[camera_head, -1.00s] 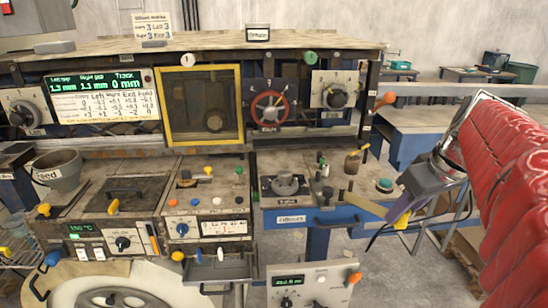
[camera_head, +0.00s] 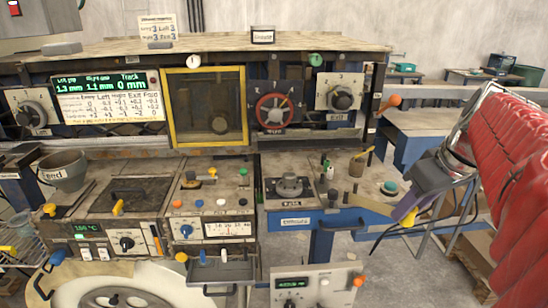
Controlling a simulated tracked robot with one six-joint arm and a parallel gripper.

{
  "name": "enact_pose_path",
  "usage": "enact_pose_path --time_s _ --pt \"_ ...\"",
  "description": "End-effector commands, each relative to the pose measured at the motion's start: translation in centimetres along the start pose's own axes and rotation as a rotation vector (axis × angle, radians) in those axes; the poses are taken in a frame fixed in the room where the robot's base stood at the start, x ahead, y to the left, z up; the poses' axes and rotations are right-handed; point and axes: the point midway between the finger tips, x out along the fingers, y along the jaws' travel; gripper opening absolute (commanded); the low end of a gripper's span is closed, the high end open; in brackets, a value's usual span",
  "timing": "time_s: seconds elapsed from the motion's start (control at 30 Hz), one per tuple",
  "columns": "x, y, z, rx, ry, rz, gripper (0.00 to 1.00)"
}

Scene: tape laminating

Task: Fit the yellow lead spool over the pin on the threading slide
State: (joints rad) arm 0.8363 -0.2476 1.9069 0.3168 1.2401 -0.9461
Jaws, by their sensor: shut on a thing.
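My gripper (camera_head: 406,214) is at the right, in front of the right bench's front edge, pointing down and left. A small yellow piece (camera_head: 411,216) shows at its tip beside a purple part; it appears to be the yellow lead spool, held in the jaws and partly hidden. The jaws themselves are too small to see clearly. Several short upright pegs (camera_head: 333,197) stand on the right bench, apart from the gripper. I cannot tell which part is the threading slide or its pin.
The right bench (camera_head: 292,221) carries a dark plate with a round grey piece (camera_head: 289,186), a small brown pot (camera_head: 357,167) and a teal-topped button (camera_head: 390,188). A tan strip (camera_head: 366,206) lies at its front right. An orange knob (camera_head: 359,281) is on the lower control box.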

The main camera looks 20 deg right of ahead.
Motion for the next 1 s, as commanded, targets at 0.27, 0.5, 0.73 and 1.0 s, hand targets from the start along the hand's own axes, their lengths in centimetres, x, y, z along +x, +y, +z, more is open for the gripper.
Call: enact_pose_path --time_s 0.27,0.5,0.73,1.0 --pt "-0.2 -0.1 -0.1 -0.02 -0.001 -0.008 0.02" --pt "-2.4 -0.8 -0.8 -0.201 -0.008 -0.083 0.02" --pt "-4.7 -1.8 -1.4 -0.394 -0.002 -0.163 0.02" --pt "-5.0 -2.0 -1.4 -0.424 0.0 -0.177 0.02"
